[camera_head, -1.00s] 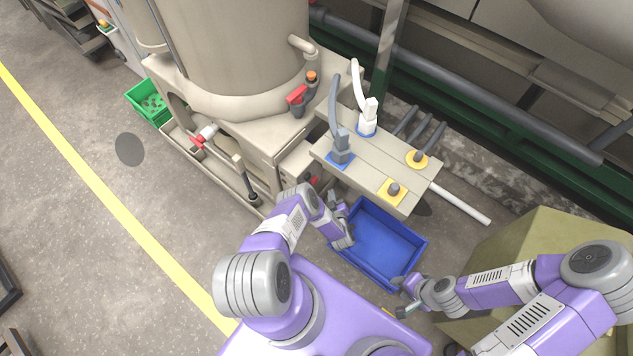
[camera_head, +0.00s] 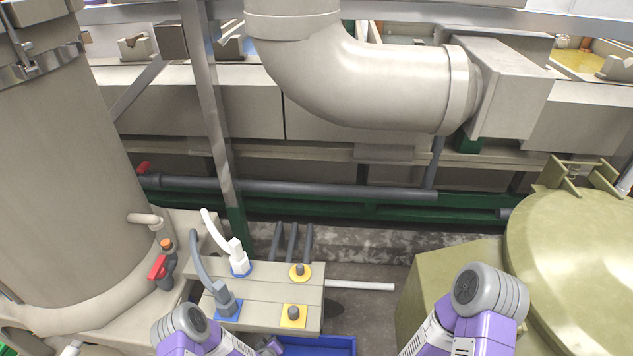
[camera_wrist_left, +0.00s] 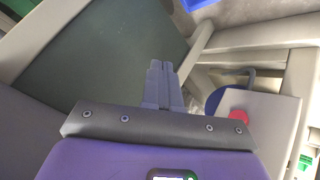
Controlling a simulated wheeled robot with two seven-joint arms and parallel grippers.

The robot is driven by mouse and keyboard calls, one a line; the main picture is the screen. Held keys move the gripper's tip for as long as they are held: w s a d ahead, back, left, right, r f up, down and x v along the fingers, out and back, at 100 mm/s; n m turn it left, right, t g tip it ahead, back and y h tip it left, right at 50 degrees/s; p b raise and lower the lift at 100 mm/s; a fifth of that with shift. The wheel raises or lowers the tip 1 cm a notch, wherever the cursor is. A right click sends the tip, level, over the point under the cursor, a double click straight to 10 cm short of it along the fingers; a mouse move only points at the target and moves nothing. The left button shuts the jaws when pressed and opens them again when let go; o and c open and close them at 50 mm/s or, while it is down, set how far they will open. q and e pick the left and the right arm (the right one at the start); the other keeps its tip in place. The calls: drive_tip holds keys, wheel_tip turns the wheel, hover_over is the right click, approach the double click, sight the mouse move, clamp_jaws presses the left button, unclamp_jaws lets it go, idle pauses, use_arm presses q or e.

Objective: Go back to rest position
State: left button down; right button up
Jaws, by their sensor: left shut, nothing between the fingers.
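My left gripper (camera_wrist_left: 163,80) is shut and empty in the left wrist view, its two fingers together. A dark greenish surface and pale beige framework lie beyond the fingers. In the head view my left arm (camera_head: 190,330) comes up at the bottom edge, left of centre, in front of the beige table. Its hand is mostly cut off by the frame. My right arm (camera_head: 470,325) shows at the bottom right. My right gripper is out of the frame.
A beige table (camera_head: 265,305) carries a white plug (camera_head: 237,258), a grey plug (camera_head: 223,298) and yellow-based knobs. A blue bin (camera_head: 325,346) is partly visible below it. A large tank (camera_head: 65,190) stands left, an olive vessel (camera_head: 580,260) right.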

use_arm(q)
drive_tip(key=s+d+r+m+g+h, duration=0.2)
drive_tip(key=s+d+r+m+g, duration=0.15)
drive_tip(key=s+r, duration=0.45)
drive_tip(key=s+d+r+m+g+h, duration=0.2)
drive_tip(key=s+r+g, duration=0.3)
drive_tip(key=s, duration=0.8)
wheel_tip(320, 180, up, 10)
drive_tip(key=p, duration=0.9)
drive_tip(key=shift+s+d+f, duration=0.2)
drive_tip(key=shift+s+f, duration=0.05)
drive_tip(key=shift+s, duration=0.05)
drive_tip(key=shift+n, duration=0.25)
